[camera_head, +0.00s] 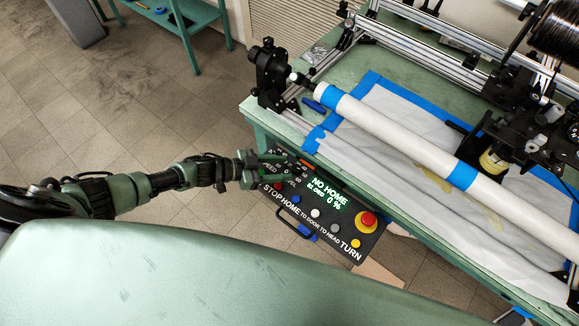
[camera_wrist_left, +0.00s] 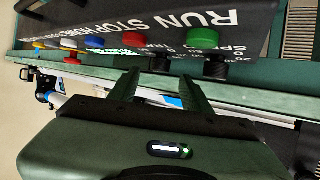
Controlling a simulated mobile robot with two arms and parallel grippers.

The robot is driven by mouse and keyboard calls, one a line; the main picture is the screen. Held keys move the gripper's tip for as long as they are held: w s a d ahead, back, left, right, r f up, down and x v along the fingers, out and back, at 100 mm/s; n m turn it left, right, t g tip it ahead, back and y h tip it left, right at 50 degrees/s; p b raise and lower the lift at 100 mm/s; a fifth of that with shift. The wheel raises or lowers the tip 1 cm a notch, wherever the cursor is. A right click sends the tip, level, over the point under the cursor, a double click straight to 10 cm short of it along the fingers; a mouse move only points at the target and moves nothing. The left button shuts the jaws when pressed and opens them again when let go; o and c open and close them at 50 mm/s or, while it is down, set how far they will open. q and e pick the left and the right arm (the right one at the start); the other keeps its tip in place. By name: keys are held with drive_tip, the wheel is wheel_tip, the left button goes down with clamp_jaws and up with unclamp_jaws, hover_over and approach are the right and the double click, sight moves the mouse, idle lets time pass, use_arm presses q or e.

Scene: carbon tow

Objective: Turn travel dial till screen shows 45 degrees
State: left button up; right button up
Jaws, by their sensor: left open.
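The control panel (camera_head: 300,225) hangs at the table's front edge. Its screen (camera_head: 328,192) shows "NO HOME", a small degree line that seems to read 81 DEG, and "0 %". My left gripper (camera_head: 268,168) is at the panel's upper left, over the dial area. In the left wrist view its two fingers (camera_wrist_left: 161,76) are open, pointing at the panel. A black knob (camera_wrist_left: 162,61), probably the travel dial, sits just beyond and between the fingertips; I cannot tell whether they touch it. Another black knob (camera_wrist_left: 215,67) is by the SPEED label. My right gripper is not in view.
A red stop knob (camera_head: 368,219) stands up at the panel's right. Coloured buttons, including a green one (camera_wrist_left: 203,38) and a red one (camera_wrist_left: 133,38), lie near the fingers. A white tube (camera_head: 400,140) lies above the green table (camera_head: 350,65). Floor left of the panel is clear.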

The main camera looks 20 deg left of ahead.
use_arm(q)
drive_tip(key=v, duration=0.4)
drive_tip(key=shift+a, duration=0.1)
idle(0.3)
